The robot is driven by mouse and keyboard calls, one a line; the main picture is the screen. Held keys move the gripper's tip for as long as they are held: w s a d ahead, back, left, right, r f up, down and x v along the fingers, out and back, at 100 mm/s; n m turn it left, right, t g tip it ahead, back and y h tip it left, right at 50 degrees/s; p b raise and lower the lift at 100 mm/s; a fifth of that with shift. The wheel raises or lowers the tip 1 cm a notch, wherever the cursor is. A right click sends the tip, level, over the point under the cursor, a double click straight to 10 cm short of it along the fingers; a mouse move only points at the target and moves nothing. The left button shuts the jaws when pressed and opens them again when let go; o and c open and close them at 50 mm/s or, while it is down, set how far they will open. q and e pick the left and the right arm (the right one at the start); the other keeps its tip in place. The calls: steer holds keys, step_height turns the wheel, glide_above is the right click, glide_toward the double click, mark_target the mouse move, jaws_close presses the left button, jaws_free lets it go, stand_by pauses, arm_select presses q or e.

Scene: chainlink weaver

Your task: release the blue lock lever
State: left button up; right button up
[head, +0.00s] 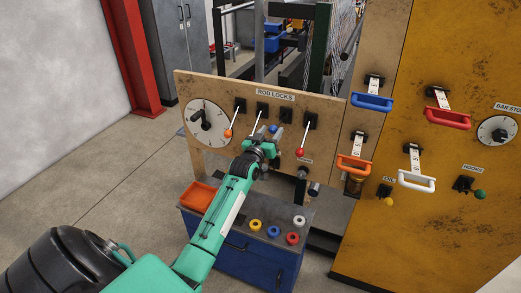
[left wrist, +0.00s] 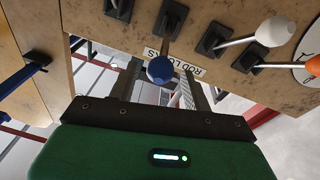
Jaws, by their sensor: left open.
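The blue lock lever has a round blue knob (head: 272,129) on the rod locks panel (head: 190,88). Its knob also shows in the left wrist view (left wrist: 160,69), where its rod runs up to a black mount. My left gripper (head: 265,146) is open, reaching up to the panel just beside the blue knob. In the left wrist view the knob appears in the gap between the two fingers (left wrist: 163,88); contact cannot be told. My right gripper is not in view.
A lever with an orange knob (head: 228,133) and one with a red knob (head: 299,152) flank the blue one. A white knob (left wrist: 275,31) is close by in the wrist view. Below stands a blue cabinet (head: 240,262) with an orange tray (head: 198,196) and colored rings.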

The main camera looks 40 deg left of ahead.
arm_select(q)
steer(key=r+b+v, duration=0.1)
steer(key=b+v, duration=0.1)
steer(key=v, duration=0.6)
steer(key=shift+s+f, duration=0.35)
steer(key=shift+f, duration=0.2)
steer(key=shift+c, duration=0.2)
